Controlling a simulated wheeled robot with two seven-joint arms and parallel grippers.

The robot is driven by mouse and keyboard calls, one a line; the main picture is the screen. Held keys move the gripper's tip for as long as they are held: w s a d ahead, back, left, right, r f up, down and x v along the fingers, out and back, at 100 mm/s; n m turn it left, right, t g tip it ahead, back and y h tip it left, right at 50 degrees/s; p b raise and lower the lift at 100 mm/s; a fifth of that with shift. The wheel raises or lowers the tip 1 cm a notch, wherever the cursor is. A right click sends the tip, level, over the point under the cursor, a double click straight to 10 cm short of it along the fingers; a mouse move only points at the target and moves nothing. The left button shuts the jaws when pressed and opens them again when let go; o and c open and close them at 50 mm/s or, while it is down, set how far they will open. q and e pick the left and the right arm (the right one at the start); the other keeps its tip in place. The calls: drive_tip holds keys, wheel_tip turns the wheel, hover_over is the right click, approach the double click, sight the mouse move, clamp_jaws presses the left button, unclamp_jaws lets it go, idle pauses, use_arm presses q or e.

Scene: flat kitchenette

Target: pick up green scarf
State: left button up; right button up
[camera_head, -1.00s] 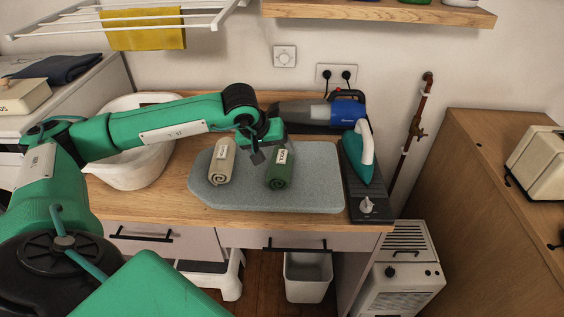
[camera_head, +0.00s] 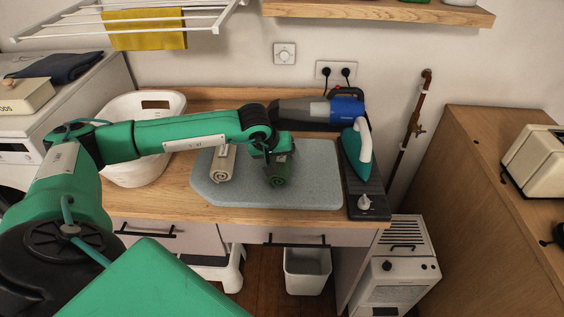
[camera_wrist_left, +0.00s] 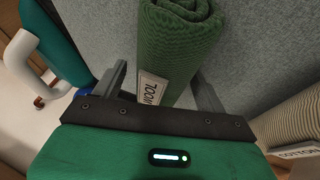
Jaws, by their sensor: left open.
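The green scarf (camera_head: 278,177) is rolled up and lies on the grey ironing pad. In the left wrist view the scarf (camera_wrist_left: 181,40) carries a white label reading WOOL. My left gripper (camera_head: 281,160) is right above the scarf and hides its far part in the head view. In the left wrist view my left gripper (camera_wrist_left: 160,84) is open, with one finger on each side of the scarf's labelled end. I cannot tell whether the fingers touch it. My right gripper is not in view.
A beige roll (camera_head: 222,164) labelled COTTON (camera_wrist_left: 297,118) lies beside the scarf on the pad (camera_head: 318,190). A green iron (camera_head: 356,150) and a blue handheld vacuum (camera_head: 325,110) stand to the right and behind. A white basin (camera_head: 128,172) is at left.

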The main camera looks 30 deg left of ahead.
use_arm(q)
drive_tip(key=shift+f, duration=0.15)
drive_tip(key=c, duration=0.8)
